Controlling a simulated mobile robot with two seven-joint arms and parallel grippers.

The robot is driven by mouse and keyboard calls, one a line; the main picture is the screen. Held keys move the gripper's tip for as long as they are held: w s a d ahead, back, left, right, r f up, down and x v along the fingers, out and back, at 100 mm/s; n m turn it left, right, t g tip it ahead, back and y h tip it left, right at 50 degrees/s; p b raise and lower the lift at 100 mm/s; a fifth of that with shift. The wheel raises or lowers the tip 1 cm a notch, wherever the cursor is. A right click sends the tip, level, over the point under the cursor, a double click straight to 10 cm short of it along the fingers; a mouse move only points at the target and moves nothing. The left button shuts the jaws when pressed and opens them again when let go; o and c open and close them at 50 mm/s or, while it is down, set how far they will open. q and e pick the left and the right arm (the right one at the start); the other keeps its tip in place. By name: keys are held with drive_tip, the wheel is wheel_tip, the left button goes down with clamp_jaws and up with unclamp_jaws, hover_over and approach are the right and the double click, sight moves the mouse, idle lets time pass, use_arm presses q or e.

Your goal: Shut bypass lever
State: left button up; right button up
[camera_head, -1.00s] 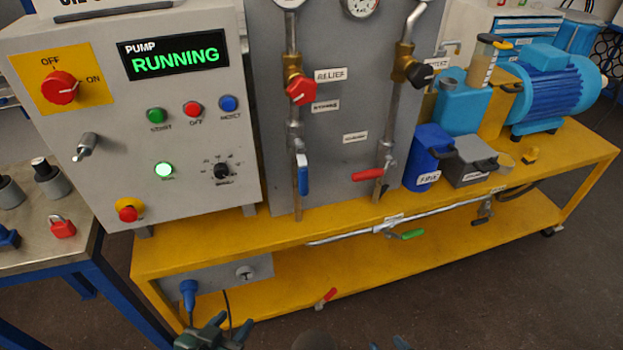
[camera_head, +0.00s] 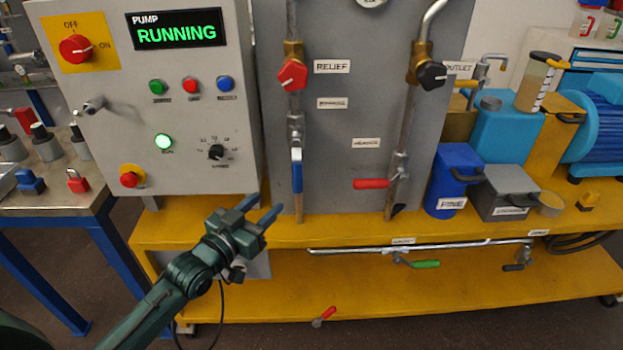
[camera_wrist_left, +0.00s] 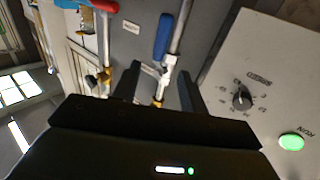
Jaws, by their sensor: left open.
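A blue lever (camera_head: 297,172) hangs upright along the left pipe on the grey panel, below the red relief knob (camera_head: 292,75). A small label (camera_head: 332,103) beside that pipe is too blurred to read surely; I cannot tell for certain which lever is the bypass one. A red lever (camera_head: 371,184) sticks out sideways from the right pipe. My left gripper (camera_head: 264,206) is open and empty, left of and a little below the blue lever, apart from it. In the left wrist view the blue lever (camera_wrist_left: 163,38) shows ahead, between and beyond the fingers (camera_wrist_left: 158,88). My right gripper is out of view.
The control cabinet (camera_head: 195,120), with its lit RUNNING display (camera_head: 178,29), stands just left of the pipes. The yellow bench edge (camera_head: 340,232) runs below. A pipe with a green lever (camera_head: 425,264) lies along its front. Blue and grey boxes (camera_head: 500,190) stand right.

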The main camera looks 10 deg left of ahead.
sight(294, 176)
use_arm(q)
drive_tip(key=x, duration=1.3)
drive_tip(key=shift+w, duration=0.15)
clamp_jaws()
